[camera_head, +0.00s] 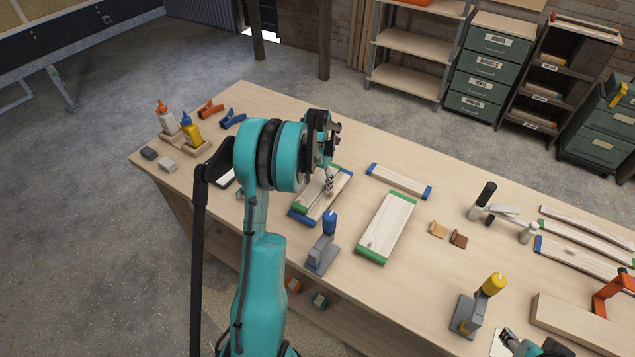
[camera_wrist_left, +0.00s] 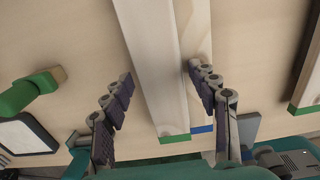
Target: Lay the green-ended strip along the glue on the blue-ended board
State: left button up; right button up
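The blue-ended board (camera_head: 335,198) lies on the workbench, left of centre in the head view. The green-ended strip (camera_head: 311,191) lies lengthwise on its left part. In the left wrist view the strip (camera_wrist_left: 153,70) runs between my fingers, with the board's bare wood (camera_wrist_left: 194,30) and blue end (camera_wrist_left: 203,128) showing to its right. My left gripper (camera_head: 328,182) is over them; its fingers (camera_wrist_left: 160,92) are spread, one on each side of the strip, with a gap on the left. Whether the right finger touches is unclear. The glue is not visible. Part of my right arm shows at the bottom right.
A wide green-ended board (camera_head: 387,228) and a narrow blue-ended piece (camera_head: 399,181) lie to the right. A blue-topped tool (camera_head: 325,246) stands close in front. Glue bottles (camera_head: 191,128) stand at the left. A yellow-topped tool (camera_head: 480,304) stands at the front right.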

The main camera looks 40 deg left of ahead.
aim_at(318, 185)
pick_arm(q)
jog(key=shift+r, duration=0.25)
notch_tip(318, 185, up, 12)
jog(key=f+p, duration=0.1)
jog(key=p, duration=0.2)
jog(key=s+d+r+m+t, duration=0.1)
jog(key=s+d+r+m, duration=0.1)
jog(key=d+r+m, duration=0.5)
jog(key=s+d+m+t, duration=0.3)
jog(key=s+d+m, duration=0.5)
jog(key=m, duration=0.7)
jog(key=s+d+m+t, duration=0.3)
jog(key=s+d+m, duration=0.6)
jog(key=d+m, duration=0.4)
jog(key=shift+r+m, duration=0.15)
jog(key=shift+m, duration=0.95)
